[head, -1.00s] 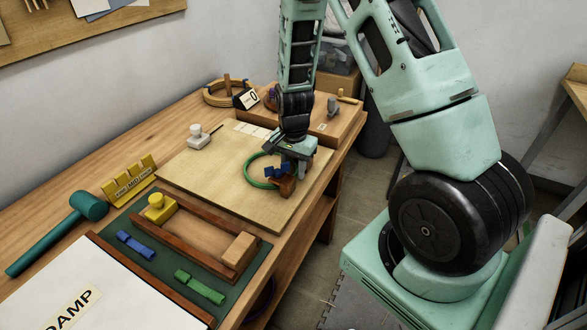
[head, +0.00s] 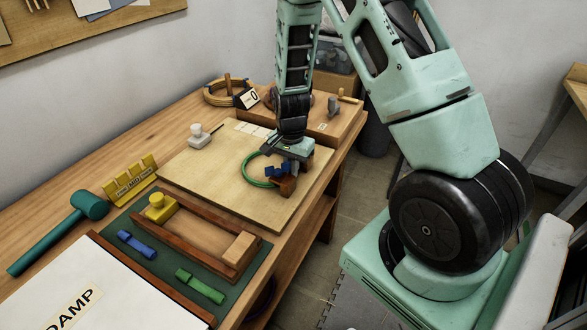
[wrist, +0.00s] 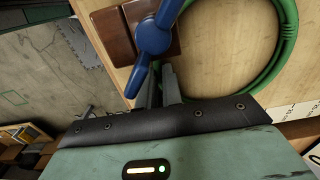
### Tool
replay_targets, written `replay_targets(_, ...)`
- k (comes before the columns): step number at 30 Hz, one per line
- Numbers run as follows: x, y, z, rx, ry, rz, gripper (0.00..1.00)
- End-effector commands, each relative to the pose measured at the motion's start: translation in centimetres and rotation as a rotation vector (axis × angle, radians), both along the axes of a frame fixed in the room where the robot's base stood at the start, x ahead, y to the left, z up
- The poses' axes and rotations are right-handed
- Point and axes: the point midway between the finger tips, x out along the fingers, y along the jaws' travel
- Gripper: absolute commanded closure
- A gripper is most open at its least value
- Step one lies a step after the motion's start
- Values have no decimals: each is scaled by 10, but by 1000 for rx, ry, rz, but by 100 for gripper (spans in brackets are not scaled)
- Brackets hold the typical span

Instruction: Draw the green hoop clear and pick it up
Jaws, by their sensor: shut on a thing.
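The green hoop (head: 245,171) lies on the pale board in the head view. In the wrist view the hoop (wrist: 289,35) fills the upper right, and its near-left part runs behind the fingers. A blue lobed knob (wrist: 153,38) sits over a reddish-brown wooden block (wrist: 112,38), beside the hoop's left side. Part of the hoop is hidden by the knob. My gripper (wrist: 163,80) points down at this left side of the hoop, close to the knob. Its fingers are close together with green between them, shut on the hoop. The exact contact is partly hidden.
The pale board (head: 195,175) is mostly clear. A white knobbed piece (head: 199,136) stands at its back left. A green tray area with a wooden frame (head: 190,262) is in front. A teal mallet (head: 60,230) and yellow rack (head: 130,182) lie left. A raised wooden block (head: 335,128) stands behind.

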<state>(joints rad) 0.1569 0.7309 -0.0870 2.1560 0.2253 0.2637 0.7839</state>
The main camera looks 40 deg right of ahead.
Motion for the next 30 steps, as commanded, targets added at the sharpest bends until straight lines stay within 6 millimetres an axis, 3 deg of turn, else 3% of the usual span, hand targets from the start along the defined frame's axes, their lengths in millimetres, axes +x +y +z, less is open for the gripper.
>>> replay_targets(30, 37, 13, 0, -1, 0, 1, 100)
